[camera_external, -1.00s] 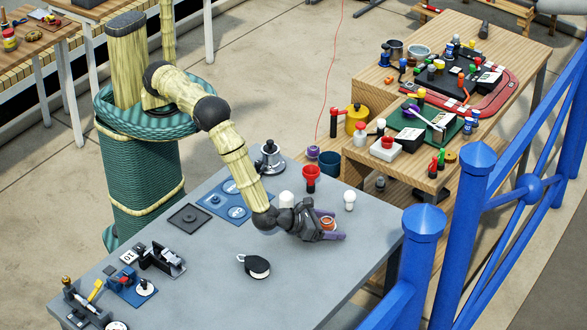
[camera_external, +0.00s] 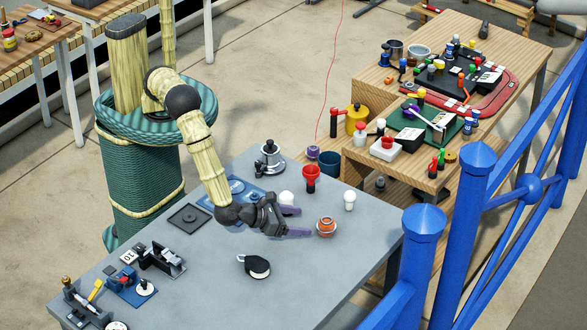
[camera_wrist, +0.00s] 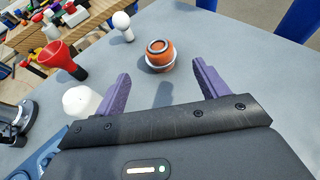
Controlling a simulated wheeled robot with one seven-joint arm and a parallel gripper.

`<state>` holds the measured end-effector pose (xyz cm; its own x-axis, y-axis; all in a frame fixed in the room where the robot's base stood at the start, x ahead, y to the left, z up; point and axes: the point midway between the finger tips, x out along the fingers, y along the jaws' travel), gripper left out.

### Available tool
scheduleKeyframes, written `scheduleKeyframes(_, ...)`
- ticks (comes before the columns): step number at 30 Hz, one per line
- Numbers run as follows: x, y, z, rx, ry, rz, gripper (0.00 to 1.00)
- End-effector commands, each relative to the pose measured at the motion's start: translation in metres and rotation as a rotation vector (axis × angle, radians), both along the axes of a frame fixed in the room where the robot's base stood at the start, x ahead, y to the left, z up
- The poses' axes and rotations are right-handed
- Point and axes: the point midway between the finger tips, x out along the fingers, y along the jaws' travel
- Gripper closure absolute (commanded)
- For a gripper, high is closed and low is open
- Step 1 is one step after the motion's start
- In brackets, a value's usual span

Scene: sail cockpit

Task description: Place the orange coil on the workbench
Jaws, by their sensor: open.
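The orange coil (camera_external: 326,226) stands on the grey workbench (camera_external: 215,283) near its right side. It also shows in the wrist view (camera_wrist: 159,55), beyond my fingertips and between their lines, with orange bands and a grey rim. My gripper (camera_external: 297,222) is open and empty, low over the bench just left of the coil, its purple fingers pointing toward it. In the wrist view my gripper's fingers (camera_wrist: 160,78) are spread wide with bare bench between them. The coil is apart from both fingers.
White bulb-shaped pieces (camera_external: 349,199) and a red funnel-like piece (camera_external: 311,177) stand behind the coil. A black-and-white rounded item (camera_external: 257,266) lies in front of my gripper. A blue railing (camera_external: 423,230) runs at the right. The bench's front middle is clear.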

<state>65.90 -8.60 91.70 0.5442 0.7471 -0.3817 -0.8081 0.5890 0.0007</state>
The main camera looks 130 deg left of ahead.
Motion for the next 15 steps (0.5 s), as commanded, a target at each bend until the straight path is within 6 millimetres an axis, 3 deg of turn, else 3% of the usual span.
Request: scheduleKeyframes(15, -0.0055, -0.0067, 0.0038, 0.0, 0.0, 0.001, 0.27)
